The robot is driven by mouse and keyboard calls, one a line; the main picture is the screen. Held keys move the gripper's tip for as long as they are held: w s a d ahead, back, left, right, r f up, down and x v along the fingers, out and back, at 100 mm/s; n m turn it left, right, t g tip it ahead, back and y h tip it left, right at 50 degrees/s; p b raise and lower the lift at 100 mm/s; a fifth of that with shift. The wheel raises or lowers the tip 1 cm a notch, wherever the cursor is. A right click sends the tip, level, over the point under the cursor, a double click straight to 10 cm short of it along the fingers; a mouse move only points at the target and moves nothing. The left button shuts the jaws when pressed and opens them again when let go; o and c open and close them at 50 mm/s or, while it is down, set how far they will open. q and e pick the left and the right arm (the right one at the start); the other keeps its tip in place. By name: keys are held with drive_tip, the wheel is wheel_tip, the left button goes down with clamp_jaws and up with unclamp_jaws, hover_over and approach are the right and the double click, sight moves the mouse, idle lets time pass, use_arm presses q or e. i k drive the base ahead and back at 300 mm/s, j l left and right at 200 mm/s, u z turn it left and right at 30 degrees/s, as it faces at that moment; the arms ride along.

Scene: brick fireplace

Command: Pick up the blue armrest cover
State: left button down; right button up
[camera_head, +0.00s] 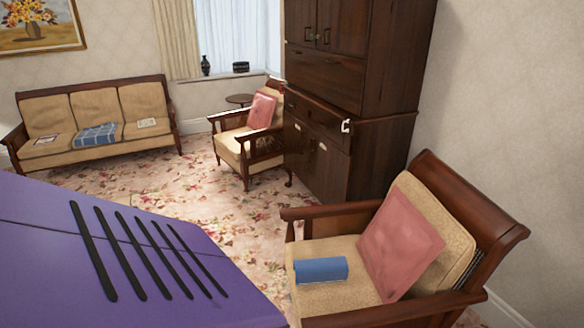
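A plain blue folded or rolled cloth (320,270), which looks like the armrest cover, lies on the beige seat of the near wooden armchair (480,215) at the lower right. It is in front of a pink cushion (400,242) that leans on the chair's backrest. Another blue cloth (96,134), with a checked pattern, lies on the seat of the far sofa. Neither of my grippers is in view.
A sofa (95,102) stands at the far left. A second armchair (230,142) with a pink cushion stands beside a tall dark cabinet (325,75). The flowered carpet (185,195) between is open. My purple body part fills the lower left.

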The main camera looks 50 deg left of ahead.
sight(326, 270)
drive_tip(key=u, duration=1.5)
